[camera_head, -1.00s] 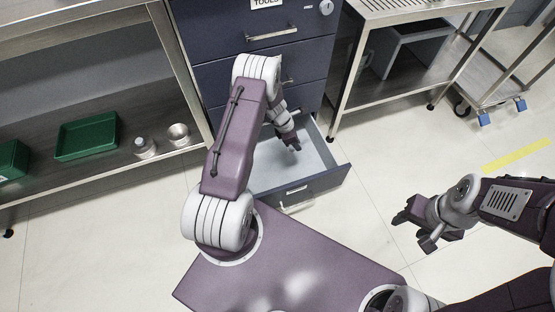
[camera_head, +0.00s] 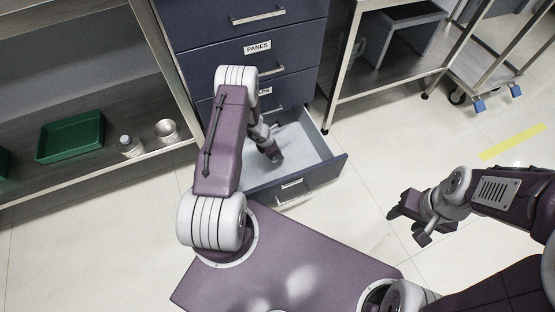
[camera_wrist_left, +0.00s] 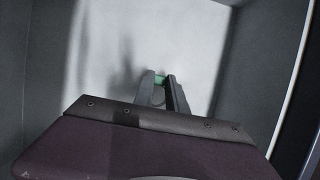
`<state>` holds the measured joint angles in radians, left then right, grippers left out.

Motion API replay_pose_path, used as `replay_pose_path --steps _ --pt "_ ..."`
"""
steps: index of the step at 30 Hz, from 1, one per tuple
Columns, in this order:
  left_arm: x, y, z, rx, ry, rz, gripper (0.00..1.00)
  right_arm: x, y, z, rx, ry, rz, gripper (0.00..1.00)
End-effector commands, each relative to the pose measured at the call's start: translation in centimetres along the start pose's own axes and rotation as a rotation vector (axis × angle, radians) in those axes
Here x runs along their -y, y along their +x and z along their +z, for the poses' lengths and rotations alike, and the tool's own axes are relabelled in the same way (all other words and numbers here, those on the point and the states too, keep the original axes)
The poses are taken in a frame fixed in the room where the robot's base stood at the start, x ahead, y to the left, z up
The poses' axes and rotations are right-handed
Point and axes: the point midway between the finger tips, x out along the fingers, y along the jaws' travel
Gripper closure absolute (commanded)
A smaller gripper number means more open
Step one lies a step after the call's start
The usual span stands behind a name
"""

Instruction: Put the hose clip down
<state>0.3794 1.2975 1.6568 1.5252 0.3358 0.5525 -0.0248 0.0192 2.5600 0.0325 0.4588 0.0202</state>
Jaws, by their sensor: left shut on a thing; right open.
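My left gripper (camera_head: 274,156) reaches down into an open drawer (camera_head: 314,148) of the blue cabinet. In the left wrist view, its two dark fingers (camera_wrist_left: 163,88) are shut on a small green piece, the hose clip (camera_wrist_left: 160,78), of which only a bit shows between the fingertips. The pale drawer floor (camera_wrist_left: 195,50) lies beyond it. I cannot tell whether the clip touches the floor. In the head view the clip is hidden. My right gripper (camera_head: 402,208) is open and empty over the floor at the right.
Drawer walls (camera_wrist_left: 258,60) stand close around the left gripper. A shelf at the left holds a green tray (camera_head: 72,152), a bottle (camera_head: 130,146) and a small cup (camera_head: 166,130). A metal table (camera_head: 388,88) and a cart (camera_head: 490,80) stand at the right.

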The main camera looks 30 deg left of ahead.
Motion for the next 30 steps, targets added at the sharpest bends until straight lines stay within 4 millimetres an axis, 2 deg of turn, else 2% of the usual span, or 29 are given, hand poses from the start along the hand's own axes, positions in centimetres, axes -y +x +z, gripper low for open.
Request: replay_pose_path --steps 6,12,17,18,19,20,27,30 --pt "0.0 3.5 -1.4 0.000 0.000 -0.001 1.00 -0.1 2.7 0.3 0.000 0.000 0.000 0.50" --pt "0.0 3.2 -1.2 0.000 0.001 0.000 1.00 0.0 2.2 0.2 0.000 0.000 0.000 0.50" --pt "0.0 3.6 -1.4 0.000 0.001 -0.001 1.00 -0.1 2.7 0.3 0.000 0.000 0.000 0.50" --pt "0.0 3.5 -1.4 0.000 0.001 -0.001 0.72 -0.1 2.5 0.2 0.000 0.000 0.000 0.50" --pt "0.0 3.5 -1.4 0.000 0.001 -0.001 0.64 -0.1 2.5 0.2 0.000 0.000 0.000 0.50" --pt "0.0 3.5 -1.4 0.000 0.001 -0.001 0.61 -0.1 2.5 0.2 0.000 0.000 0.000 0.50" --pt "0.0 3.5 -1.4 0.000 0.000 -0.001 0.61 -0.1 2.5 0.2 0.000 0.000 0.000 0.50" --pt "0.0 2.7 -1.1 0.000 0.000 0.000 0.61 0.0 1.8 0.2 0.000 0.000 0.000 0.50"
